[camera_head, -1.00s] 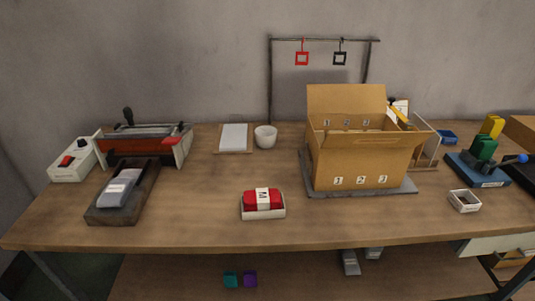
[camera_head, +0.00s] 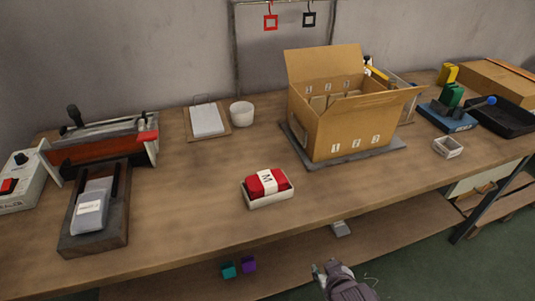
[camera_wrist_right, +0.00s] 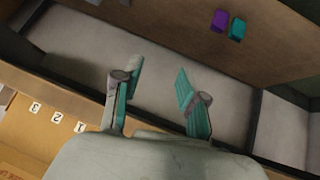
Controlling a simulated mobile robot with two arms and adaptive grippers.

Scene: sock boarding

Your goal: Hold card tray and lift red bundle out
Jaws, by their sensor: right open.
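The red bundle (camera_head: 255,187) has a white band marked M around it. It lies in the small white card tray (camera_head: 272,201) near the front edge of the table, in the head view. My right gripper (camera_head: 321,271) shows at the bottom of the head view, in front of the table edge, apart from the tray and below it in the picture. In the right wrist view the right gripper (camera_wrist_right: 158,78) is open, its two teal-padded fingers spread with nothing between them. The tray and bundle are not in the wrist view. My left gripper is in neither view.
A numbered cardboard box (camera_head: 343,135) stands on a grey board behind the tray to the right. A small white tray (camera_head: 448,147) lies at right. The tabletop around the bundle's tray is mostly clear.

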